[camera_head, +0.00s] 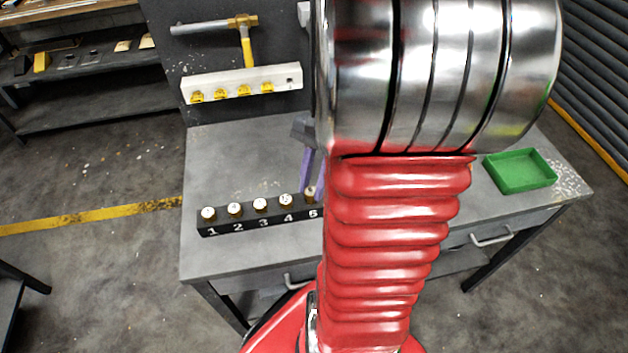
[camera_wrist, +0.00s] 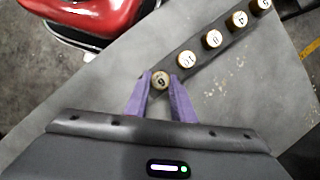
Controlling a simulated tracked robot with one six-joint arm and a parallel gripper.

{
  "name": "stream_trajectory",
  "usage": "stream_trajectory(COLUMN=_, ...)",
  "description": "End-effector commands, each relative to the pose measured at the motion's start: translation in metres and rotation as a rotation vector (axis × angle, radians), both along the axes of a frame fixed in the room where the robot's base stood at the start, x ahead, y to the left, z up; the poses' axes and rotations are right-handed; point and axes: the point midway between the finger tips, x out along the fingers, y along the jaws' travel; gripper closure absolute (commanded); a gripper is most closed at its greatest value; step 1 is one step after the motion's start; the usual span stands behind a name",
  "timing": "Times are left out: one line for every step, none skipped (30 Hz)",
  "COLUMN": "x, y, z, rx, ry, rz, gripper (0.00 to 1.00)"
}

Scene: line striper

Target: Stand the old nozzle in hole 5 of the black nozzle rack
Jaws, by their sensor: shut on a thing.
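The black nozzle rack (camera_head: 262,220) lies on the grey bench, numbered along its front. Brass nozzles with pale marked tops stand in holes 1 to 4. The old nozzle (camera_head: 311,196), with a duller, brownish top, is upright at hole 5, at the rack's right end. It also shows in the wrist view (camera_wrist: 161,81), in line with the row. My gripper (camera_head: 308,188) has its purple fingers shut on it, one on each side. The nozzle's top is about level with its neighbours; its lower end is hidden, so I cannot tell how deep it sits.
A green tray (camera_head: 520,170) is at the bench's right. My red arm hides the bench's middle. The bench behind the rack is clear.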

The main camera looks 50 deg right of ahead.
Motion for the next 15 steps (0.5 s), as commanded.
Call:
stream_trajectory(x=0.0, y=0.0001, z=-0.0009, rx=0.001, ry=0.0, rz=0.0, gripper=1.0)
stream_trajectory(x=0.0, y=0.0001, z=-0.0015, rx=0.001, ry=0.0, rz=0.0, gripper=1.0)
stream_trajectory(x=0.0, y=0.0001, z=-0.0021, rx=0.001, ry=0.0, rz=0.0, gripper=1.0)
stream_trajectory(x=0.0, y=0.0002, z=-0.0026, rx=0.001, ry=0.0, rz=0.0, gripper=1.0)
stream_trajectory(x=0.0, y=0.0002, z=-0.0031, rx=0.001, ry=0.0, rz=0.0, gripper=1.0)
stream_trajectory(x=0.0, y=0.0002, z=-0.0038, rx=0.001, ry=0.0, rz=0.0, gripper=1.0)
stream_trajectory(x=0.0, y=0.0002, z=-0.0043, rx=0.001, ry=0.0, rz=0.0, gripper=1.0)
stream_trajectory(x=0.0, y=0.0002, z=-0.0048, rx=0.001, ry=0.0, rz=0.0, gripper=1.0)
stream_trajectory(x=0.0, y=0.0001, z=-0.0056, rx=0.001, ry=0.0, rz=0.0, gripper=1.0)
stream_trajectory(x=0.0, y=0.0001, z=-0.0061, rx=0.001, ry=0.0, rz=0.0, gripper=1.0)
stream_trajectory(x=0.0001, y=0.0001, z=-0.0067, rx=0.001, ry=0.0, rz=0.0, gripper=1.0)
stream_trajectory(x=0.0001, y=0.0, z=-0.0073, rx=0.001, ry=0.0, rz=0.0, gripper=1.0)
stream_trajectory(x=0.0001, y=0.0, z=-0.0079, rx=0.001, ry=0.0, rz=0.0, gripper=1.0)
stream_trajectory(x=0.0001, y=0.0, z=-0.0084, rx=0.0, ry=0.0, rz=0.0, gripper=1.0)
stream_trajectory(x=0.0002, y=0.0, z=-0.0092, rx=0.0, ry=0.0, rz=0.0, gripper=1.0)
